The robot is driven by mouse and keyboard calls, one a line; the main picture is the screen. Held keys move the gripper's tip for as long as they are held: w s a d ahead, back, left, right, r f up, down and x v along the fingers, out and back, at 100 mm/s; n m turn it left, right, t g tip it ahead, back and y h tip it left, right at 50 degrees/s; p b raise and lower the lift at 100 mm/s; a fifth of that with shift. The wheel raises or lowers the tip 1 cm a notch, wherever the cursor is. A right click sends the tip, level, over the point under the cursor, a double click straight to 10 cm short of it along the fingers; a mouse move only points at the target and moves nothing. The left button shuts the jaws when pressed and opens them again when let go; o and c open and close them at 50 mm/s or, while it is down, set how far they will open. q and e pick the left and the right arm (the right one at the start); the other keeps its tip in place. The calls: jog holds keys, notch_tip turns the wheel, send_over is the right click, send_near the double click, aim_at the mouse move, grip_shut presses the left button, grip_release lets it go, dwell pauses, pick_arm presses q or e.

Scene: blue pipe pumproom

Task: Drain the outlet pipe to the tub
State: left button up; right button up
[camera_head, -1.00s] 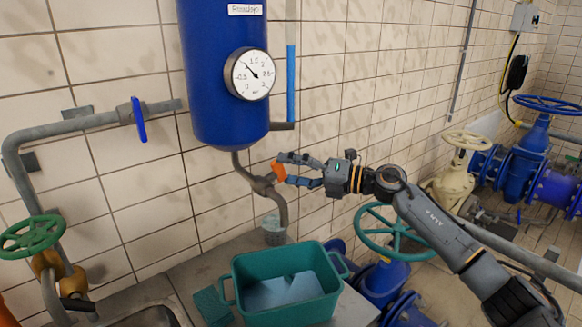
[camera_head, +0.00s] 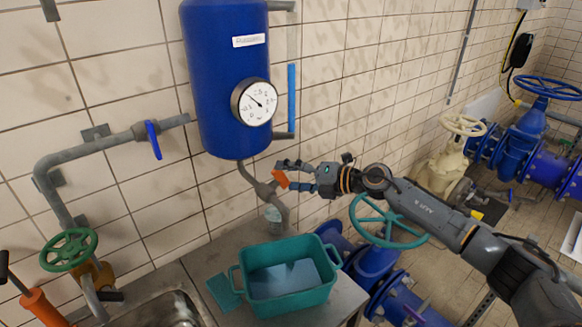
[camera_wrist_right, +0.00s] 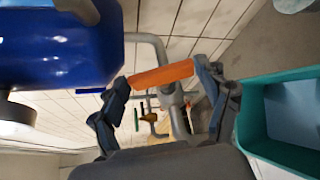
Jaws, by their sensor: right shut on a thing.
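The outlet pipe (camera_head: 250,175) comes down from the bottom of the blue tank (camera_head: 228,90) and bends downward. An orange valve handle (camera_head: 281,180) sits on it; it also shows in the wrist view (camera_wrist_right: 163,76). My right gripper (camera_head: 283,174) is shut on the handle, with a finger at each end of it in the wrist view. A teal tub (camera_head: 290,308) stands below, on a grey bench, with a pale blue surface inside; I cannot tell whether it is water. A pale thing (camera_head: 272,213) at the pipe's lower end is unclear. My left gripper is out of view.
A round gauge (camera_head: 254,102) is on the tank. A teal handwheel (camera_head: 389,220) and blue pipework stand right of the tub, under my right arm. A green handwheel (camera_head: 68,250) and a sink (camera_head: 175,312) are at the left. A flat teal piece (camera_head: 222,291) lies beside the tub.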

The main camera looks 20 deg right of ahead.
jog(key=o, duration=1.1)
jog(key=shift+o, duration=0.2)
jog(key=shift+s+d, duration=0.1)
jog(key=shift+d, duration=0.05)
jog(key=v, duration=1.1)
jog(key=shift+s+d+r, duration=0.15)
jog(key=shift+s+d, duration=0.05)
jog(key=shift+s, duration=0.1)
jog(key=shift+a, duration=0.1)
